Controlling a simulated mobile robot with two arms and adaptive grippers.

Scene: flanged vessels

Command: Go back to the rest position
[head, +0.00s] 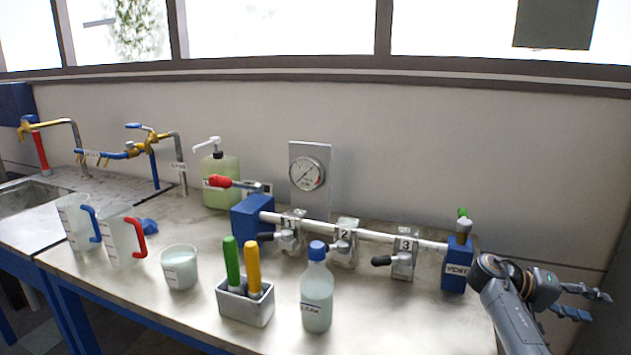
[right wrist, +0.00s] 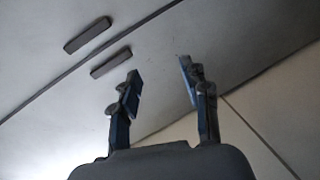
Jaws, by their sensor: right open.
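My right gripper (head: 588,303) is at the right edge of the head view, beyond the right end of the bench. Its fingers point right, away from the bench, and are apart with nothing between them. In the right wrist view the open fingers (right wrist: 160,92) also show empty, against a plain pale surface. My left gripper is not in view.
On the bench (head: 200,330) stand a valve manifold (head: 375,233), a squeeze bottle (head: 317,292), a grey holder (head: 245,306) with two handles, a beaker (head: 180,268), two jugs (head: 122,238) and a green canister (head: 221,180). A pressure gauge (head: 307,174) is behind. The manifold's blue end block (head: 456,265) is close to my right arm.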

